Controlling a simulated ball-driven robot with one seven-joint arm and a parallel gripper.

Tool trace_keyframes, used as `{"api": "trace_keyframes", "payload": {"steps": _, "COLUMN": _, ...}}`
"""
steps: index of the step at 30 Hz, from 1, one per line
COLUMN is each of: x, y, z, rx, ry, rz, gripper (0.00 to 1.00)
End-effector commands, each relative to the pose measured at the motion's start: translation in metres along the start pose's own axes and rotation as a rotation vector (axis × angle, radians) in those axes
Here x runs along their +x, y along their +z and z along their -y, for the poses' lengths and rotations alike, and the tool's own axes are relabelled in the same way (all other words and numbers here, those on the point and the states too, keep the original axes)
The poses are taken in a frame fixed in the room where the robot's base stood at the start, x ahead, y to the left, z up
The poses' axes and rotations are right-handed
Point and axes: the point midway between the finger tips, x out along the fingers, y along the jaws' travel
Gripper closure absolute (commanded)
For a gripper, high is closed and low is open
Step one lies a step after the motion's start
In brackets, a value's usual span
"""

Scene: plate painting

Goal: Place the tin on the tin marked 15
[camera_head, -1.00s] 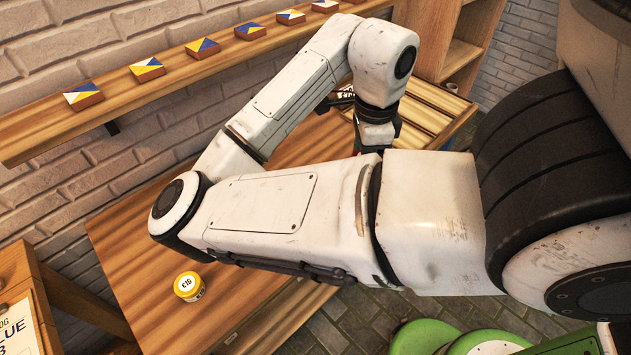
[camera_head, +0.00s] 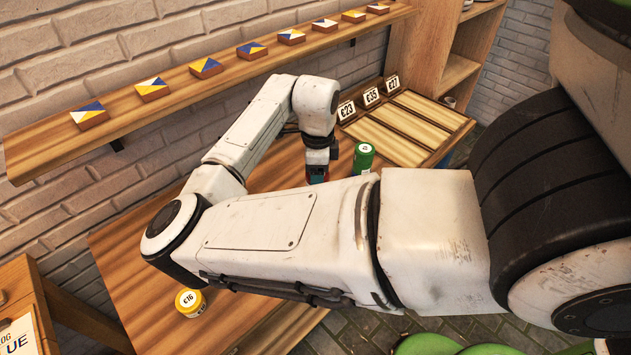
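A yellow tin (camera_head: 190,302) with a white lid label stands upright on the wooden table, at the front left. Its label seems to read 16, but the print is small. A green tin (camera_head: 364,157) with a pale label on top stands at the back of the table, right of my gripper; its number is too small to read. My gripper (camera_head: 317,174) points down over the back of the table, left of the green tin and apart from it. Its fingers are too small and dark to show whether they are open or hold anything. My arm hides much of the table's middle.
A rack (camera_head: 405,130) with signs reading G23, G35 and G27 stands at the back right. A wall shelf (camera_head: 130,125) carries several blue, white and yellow tiles. A wooden cabinet (camera_head: 425,45) stands beyond. The table's left part (camera_head: 135,270) is clear around the yellow tin.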

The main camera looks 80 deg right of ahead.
Motion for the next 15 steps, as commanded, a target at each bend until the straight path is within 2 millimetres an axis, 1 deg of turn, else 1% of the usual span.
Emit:
{"api": "trace_keyframes", "payload": {"steps": 3, "x": 0.009, "y": 0.006, "z": 0.004, "rx": -0.002, "ry": 0.002, "rz": 0.001, "gripper": 0.73}}
{"api": "trace_keyframes", "payload": {"steps": 9, "x": 0.033, "y": 0.005, "z": 0.004, "rx": -0.001, "ry": 0.001, "rz": 0.0, "gripper": 0.73}}
{"api": "trace_keyframes", "payload": {"steps": 12, "x": 0.037, "y": 0.004, "z": 0.004, "rx": 0.0, "ry": 0.0, "rz": 0.001, "gripper": 0.73}}
{"api": "trace_keyframes", "payload": {"steps": 15, "x": 0.038, "y": 0.004, "z": 0.004, "rx": 0.0, "ry": 0.0, "rz": 0.001, "gripper": 0.73}}
